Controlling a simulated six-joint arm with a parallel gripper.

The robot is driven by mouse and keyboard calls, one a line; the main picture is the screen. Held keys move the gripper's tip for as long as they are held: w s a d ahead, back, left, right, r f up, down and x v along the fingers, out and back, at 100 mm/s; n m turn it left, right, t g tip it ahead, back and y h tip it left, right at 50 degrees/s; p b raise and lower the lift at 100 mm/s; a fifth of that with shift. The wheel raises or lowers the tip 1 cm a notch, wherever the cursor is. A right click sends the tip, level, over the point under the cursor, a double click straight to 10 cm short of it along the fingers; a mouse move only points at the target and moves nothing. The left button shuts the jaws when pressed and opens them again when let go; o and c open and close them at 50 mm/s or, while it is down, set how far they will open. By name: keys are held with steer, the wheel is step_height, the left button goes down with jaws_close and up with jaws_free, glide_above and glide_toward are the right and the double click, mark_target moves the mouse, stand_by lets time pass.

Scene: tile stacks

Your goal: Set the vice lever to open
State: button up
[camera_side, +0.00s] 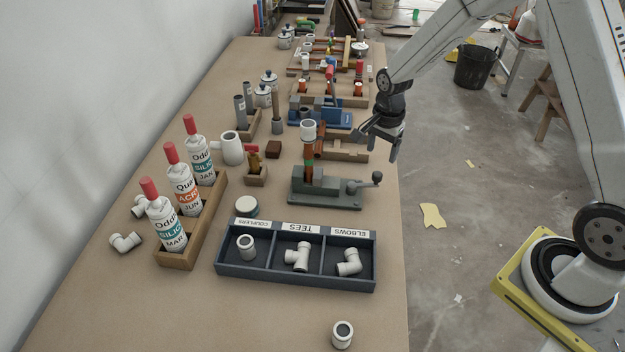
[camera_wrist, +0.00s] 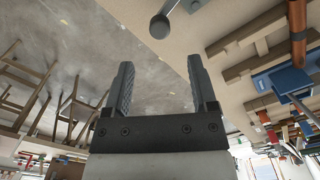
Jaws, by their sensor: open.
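The grey vice (camera_side: 322,197) stands near the right edge of the bench in the side view. An upright copper pipe (camera_side: 309,165) with a white top fitting stands at its left part. The vice lever (camera_side: 365,183) lies low at the vice's right end, pointing right, with a round dark knob (camera_side: 377,177). The knob also shows at the top of the wrist view (camera_wrist: 160,26). My gripper (camera_side: 377,147) is open and empty, above the bench's right edge, behind and above the lever and apart from it. In the wrist view its fingers (camera_wrist: 161,62) are spread.
A compartment tray (camera_side: 250,274) holding white fittings stands in front of the vice. A bottle rack (camera_side: 205,232) is to the left. Wooden pipe stands (camera_side: 345,156) and a blue vice-like tool (camera_side: 330,121) lie behind.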

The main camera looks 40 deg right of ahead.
mark_target(378, 173)
steer(key=shift+f, duration=3.85)
steer(key=shift+c, duration=0.2)
jaws_close()
